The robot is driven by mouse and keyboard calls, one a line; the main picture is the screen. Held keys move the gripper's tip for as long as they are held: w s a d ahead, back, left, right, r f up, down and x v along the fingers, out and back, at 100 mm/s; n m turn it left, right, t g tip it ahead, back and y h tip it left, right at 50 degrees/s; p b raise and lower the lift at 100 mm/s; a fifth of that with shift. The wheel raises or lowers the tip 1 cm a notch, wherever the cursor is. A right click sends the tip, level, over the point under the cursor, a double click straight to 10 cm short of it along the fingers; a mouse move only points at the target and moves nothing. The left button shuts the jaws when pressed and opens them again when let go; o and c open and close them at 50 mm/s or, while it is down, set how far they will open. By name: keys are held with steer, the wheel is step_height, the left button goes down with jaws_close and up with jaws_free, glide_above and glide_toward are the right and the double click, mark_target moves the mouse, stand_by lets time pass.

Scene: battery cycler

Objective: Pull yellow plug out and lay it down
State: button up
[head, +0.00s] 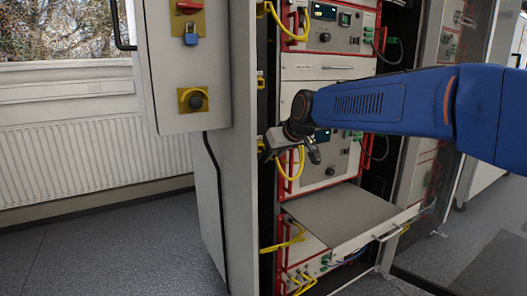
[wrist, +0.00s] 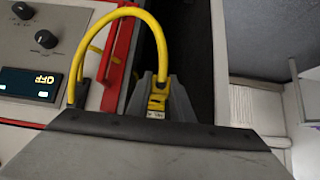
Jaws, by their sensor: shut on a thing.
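The yellow plug (wrist: 157,101) sits between the two grey fingers of my gripper (wrist: 162,98) in the wrist view. The fingers are closed on its sides. Its yellow cable (wrist: 128,12) rises from the plug and loops over to the instrument front on the left. In the head view my gripper (head: 266,148) is at the left post of the rack, with a bit of yellow at its tip. The cable (head: 301,160) hangs to the right of it. The plug's far end is hidden, so I cannot tell whether it is seated in a socket.
A grey pull-out shelf (head: 340,215) extends from the rack below my gripper. Other yellow cables run above (head: 285,30) and below (head: 285,243). Red handles (wrist: 122,50) flank the instrument fronts. A control box (head: 187,70) with a blue padlock stands left.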

steer(key=shift+s+d, duration=0.55)
steer(key=shift+s, duration=0.25)
steer(key=shift+s, duration=0.1)
stand_by(0.3)
